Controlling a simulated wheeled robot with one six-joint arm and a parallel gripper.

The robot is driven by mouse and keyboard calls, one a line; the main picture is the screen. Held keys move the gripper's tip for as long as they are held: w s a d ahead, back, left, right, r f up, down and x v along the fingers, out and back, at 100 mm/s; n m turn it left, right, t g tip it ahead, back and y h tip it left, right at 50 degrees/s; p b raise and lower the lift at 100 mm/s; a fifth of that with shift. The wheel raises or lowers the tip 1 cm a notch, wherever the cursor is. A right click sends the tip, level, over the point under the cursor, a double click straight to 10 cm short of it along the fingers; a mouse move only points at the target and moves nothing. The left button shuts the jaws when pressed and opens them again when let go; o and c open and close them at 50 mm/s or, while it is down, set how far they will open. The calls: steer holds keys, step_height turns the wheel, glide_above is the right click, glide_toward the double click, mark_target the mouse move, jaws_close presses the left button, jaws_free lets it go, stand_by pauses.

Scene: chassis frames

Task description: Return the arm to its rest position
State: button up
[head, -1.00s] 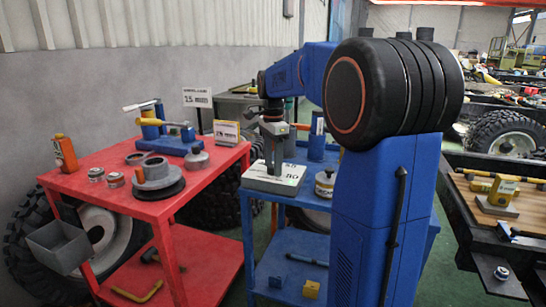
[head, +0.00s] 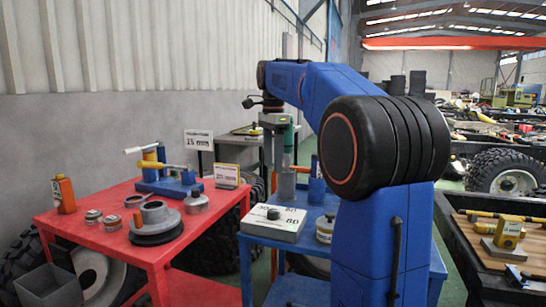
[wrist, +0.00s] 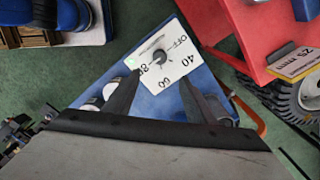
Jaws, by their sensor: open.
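My arm (head: 318,88) is blue with black joints; it is raised and reaches out over the blue cart (head: 290,249). My gripper (head: 274,165) points down in the head view, above a white box (head: 262,229) with a dark dial knob (head: 273,214). In the wrist view my gripper (wrist: 159,80) has its two dark fingers apart and nothing between them. The white box (wrist: 180,65) lies beyond the fingertips there, with markings including OFF, 40 and 60 around the knob (wrist: 159,57). A clear gap separates the gripper from the box.
A red cart (head: 100,245) on the left carries a blue vise-like fixture (head: 168,186), grey round parts and an orange bottle (head: 63,194). A dark bench (head: 470,240) is at right. A wall runs behind at left.

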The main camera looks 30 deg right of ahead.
steer(key=shift+r, duration=0.65)
